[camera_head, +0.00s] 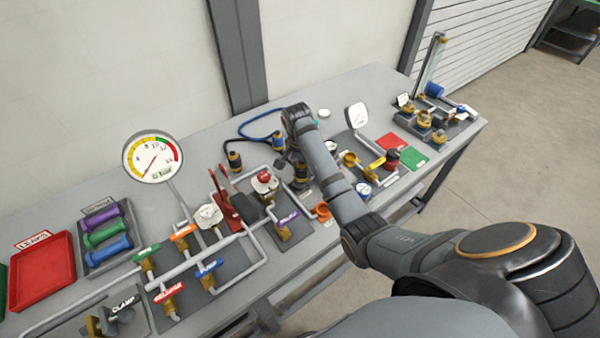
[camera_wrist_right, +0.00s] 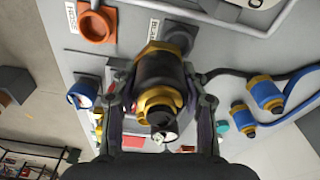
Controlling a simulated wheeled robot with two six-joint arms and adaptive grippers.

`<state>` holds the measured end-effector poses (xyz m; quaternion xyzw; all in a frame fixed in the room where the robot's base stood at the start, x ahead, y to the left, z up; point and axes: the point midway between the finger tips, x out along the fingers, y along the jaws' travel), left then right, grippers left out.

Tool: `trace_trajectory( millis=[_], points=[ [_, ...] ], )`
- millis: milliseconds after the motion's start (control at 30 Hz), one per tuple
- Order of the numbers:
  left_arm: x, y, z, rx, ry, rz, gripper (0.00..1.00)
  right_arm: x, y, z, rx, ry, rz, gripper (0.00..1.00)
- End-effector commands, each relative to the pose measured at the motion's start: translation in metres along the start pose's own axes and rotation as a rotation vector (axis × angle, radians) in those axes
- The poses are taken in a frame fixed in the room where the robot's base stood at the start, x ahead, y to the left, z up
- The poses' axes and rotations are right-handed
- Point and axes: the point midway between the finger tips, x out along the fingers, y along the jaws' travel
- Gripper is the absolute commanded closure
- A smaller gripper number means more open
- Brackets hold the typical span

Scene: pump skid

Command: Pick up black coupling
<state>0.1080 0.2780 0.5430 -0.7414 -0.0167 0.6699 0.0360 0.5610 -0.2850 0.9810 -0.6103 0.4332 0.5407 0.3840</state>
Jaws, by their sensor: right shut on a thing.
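The black coupling (camera_wrist_right: 158,72) has a black body with brass-coloured ends. In the right wrist view it sits between the two fingers of my right gripper (camera_wrist_right: 160,103), which is shut on it. In the head view my right gripper (camera_head: 297,161) points down at the table with the coupling (camera_head: 300,176) at its tips, partly hidden. A label beginning "BLA" (camera_wrist_right: 152,28) shows on the grey surface beside the coupling. I cannot tell whether the coupling touches the surface. My left gripper is not in view.
An orange socket (camera_wrist_right: 97,26) and a blue one (camera_wrist_right: 82,94) are close by. Blue-and-brass couplings (camera_wrist_right: 264,92) with hoses lie on the other side. A pipe and valve assembly (camera_head: 205,245) and a gauge (camera_head: 153,157) stand left, a red tray (camera_head: 42,270) farther left.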

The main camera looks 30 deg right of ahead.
Motion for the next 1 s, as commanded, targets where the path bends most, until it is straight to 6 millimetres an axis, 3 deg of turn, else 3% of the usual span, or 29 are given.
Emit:
trace_trajectory(
  millis=[167,200,233,433,600,1000],
  points=[
    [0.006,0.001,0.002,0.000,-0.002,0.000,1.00,-0.030,0.037,0.016,0.000,0.001,0.001,0.94],
    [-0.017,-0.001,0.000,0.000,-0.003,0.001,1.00,-0.046,0.046,0.018,0.000,-0.001,0.005,0.94],
    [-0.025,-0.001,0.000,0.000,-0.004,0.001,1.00,-0.050,0.052,0.021,0.000,-0.001,0.006,0.94],
    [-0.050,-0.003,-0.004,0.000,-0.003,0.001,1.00,-0.063,0.082,0.036,-0.001,-0.001,0.003,0.94],
    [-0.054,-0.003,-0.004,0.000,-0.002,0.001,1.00,-0.065,0.092,0.042,0.000,0.000,0.002,0.94],
    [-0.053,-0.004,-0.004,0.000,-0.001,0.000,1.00,-0.063,0.093,0.042,0.000,0.000,0.001,0.94]
  ],
)
